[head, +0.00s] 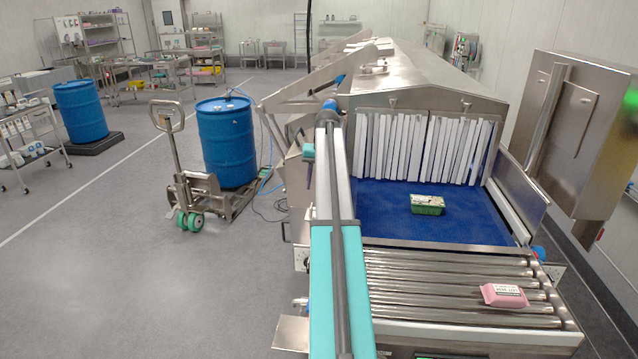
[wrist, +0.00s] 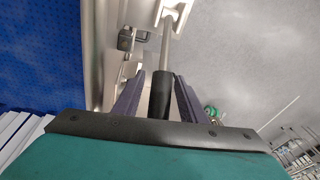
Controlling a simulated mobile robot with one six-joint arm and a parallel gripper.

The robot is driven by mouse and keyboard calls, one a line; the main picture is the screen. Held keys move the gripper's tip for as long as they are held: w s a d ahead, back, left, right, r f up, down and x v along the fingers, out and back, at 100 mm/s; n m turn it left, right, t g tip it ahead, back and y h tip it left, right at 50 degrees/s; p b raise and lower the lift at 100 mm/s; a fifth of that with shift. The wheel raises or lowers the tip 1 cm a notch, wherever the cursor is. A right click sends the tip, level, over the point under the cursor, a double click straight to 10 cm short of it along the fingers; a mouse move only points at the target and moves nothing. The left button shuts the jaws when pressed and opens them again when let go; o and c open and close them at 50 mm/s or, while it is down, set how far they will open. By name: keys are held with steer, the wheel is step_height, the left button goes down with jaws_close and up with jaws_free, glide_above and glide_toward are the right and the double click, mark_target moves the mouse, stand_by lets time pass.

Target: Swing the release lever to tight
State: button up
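The release lever shows in the wrist view as a metal rod with a black grip (wrist: 161,94). Its rod runs up to a pale bracket (wrist: 172,10) at the top of that view. My gripper (wrist: 159,76) has its two dark fingers on either side of the black grip. A narrow gap shows at the left finger; the right finger is very near the grip, and I cannot tell whether it touches. In the head view my own arm hides the lever, and most of my gripper is hidden too. No marking for tight is readable.
A pink pack (head: 504,295) lies on the rollers (head: 430,290).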

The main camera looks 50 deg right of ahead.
steer(key=b+v, duration=0.4)
steer(key=v, duration=0.9)
steer(key=shift+r, duration=0.4)
